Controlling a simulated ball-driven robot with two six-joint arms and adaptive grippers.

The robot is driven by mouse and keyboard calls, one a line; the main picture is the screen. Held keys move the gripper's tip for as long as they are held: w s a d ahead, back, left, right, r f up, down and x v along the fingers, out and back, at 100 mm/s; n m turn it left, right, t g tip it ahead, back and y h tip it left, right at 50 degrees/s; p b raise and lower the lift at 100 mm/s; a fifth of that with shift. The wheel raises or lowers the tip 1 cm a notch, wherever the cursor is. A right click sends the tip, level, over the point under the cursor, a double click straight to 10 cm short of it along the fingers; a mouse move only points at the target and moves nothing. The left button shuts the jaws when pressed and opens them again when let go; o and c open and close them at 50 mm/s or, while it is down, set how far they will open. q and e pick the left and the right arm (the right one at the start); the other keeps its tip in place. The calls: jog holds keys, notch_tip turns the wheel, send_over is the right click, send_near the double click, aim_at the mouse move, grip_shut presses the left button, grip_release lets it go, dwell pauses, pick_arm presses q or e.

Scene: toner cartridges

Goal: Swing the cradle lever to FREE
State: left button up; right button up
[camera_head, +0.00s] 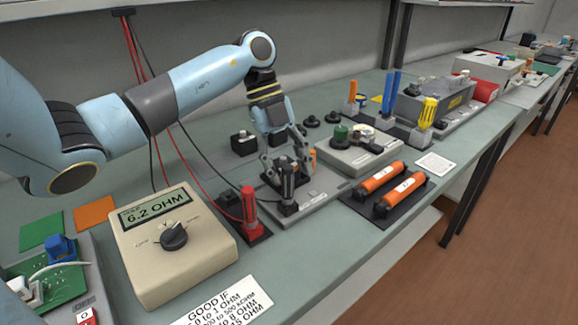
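My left gripper (287,169) points down over a grey base plate (310,205) in the middle of the bench. Its fingers straddle a dark upright part (287,186) on that plate; I cannot tell whether they touch it. A small orange piece (312,160) stands just right of the fingers. Behind and to the right, a light grey block (345,158) carries a green knob (340,133) and a dark handle. I cannot tell which part is the cradle lever, and no FREE marking is readable. My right gripper is out of view.
Two orange cartridges (382,177) lie on a black tray right of the plate. A meter (170,250) reading 6.2 OHM and a red probe (249,205) stand at front left. Tools and a grey case (432,100) stand farther right. Cables hang beside my arm.

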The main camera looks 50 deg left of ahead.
pick_arm(q)
jog(key=o, duration=0.4)
jog(key=shift+w+a, duration=0.1)
jog(key=shift+r, duration=0.2)
jog(key=v, duration=1.1)
jog(key=shift+a+r, duration=0.15)
jog(key=shift+r, duration=0.1)
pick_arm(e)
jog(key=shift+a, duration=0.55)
